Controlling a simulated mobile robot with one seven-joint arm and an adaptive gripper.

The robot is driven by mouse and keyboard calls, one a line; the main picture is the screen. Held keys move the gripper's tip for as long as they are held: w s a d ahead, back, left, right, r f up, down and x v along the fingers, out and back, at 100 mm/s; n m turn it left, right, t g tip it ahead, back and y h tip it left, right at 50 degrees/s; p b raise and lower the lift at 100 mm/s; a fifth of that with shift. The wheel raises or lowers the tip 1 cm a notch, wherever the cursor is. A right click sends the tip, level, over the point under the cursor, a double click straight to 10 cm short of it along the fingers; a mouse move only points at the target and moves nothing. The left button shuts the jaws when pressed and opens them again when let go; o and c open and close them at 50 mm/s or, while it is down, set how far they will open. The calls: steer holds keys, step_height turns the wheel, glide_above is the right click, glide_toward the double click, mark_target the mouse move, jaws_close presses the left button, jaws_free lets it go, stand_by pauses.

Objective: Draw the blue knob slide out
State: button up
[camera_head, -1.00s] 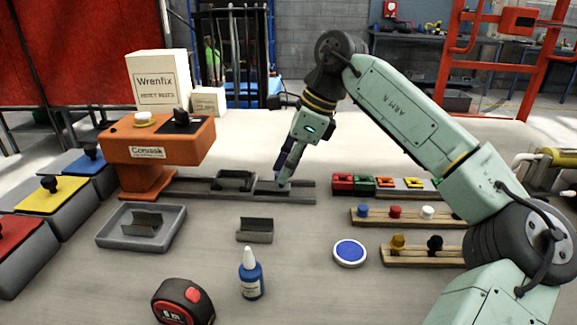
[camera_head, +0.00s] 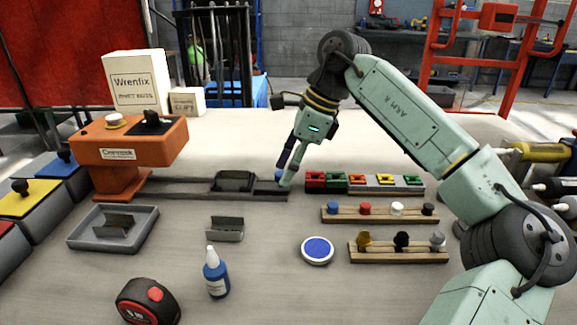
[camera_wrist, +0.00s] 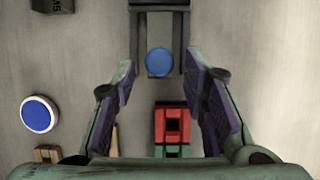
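The grey slide (camera_head: 235,196) lies on the dark rail track (camera_head: 165,188) that runs right from the orange press (camera_head: 140,147). Its right end is about level with the track's end and holds a dark part. The blue knob (camera_wrist: 159,62) is round and sits between the two rails in the wrist view. In the head view, it shows partly behind my fingertips (camera_head: 279,175). My gripper (camera_wrist: 160,72) points down at the knob, one finger on each side. The wrist view shows a gap between the knob and each finger, so the gripper looks open. Fingertip contact with the slide is unclear.
Red, green and yellow blocks (camera_head: 385,181) stand just right of the track; the red block (camera_wrist: 172,124) is close below the gripper. Peg racks (camera_head: 380,215), a blue disc (camera_head: 317,250), a glue bottle (camera_head: 215,275) and a grey tray (camera_head: 82,238) lie in front.

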steer(key=shift+r, duration=0.1)
steer(key=v, duration=1.2)
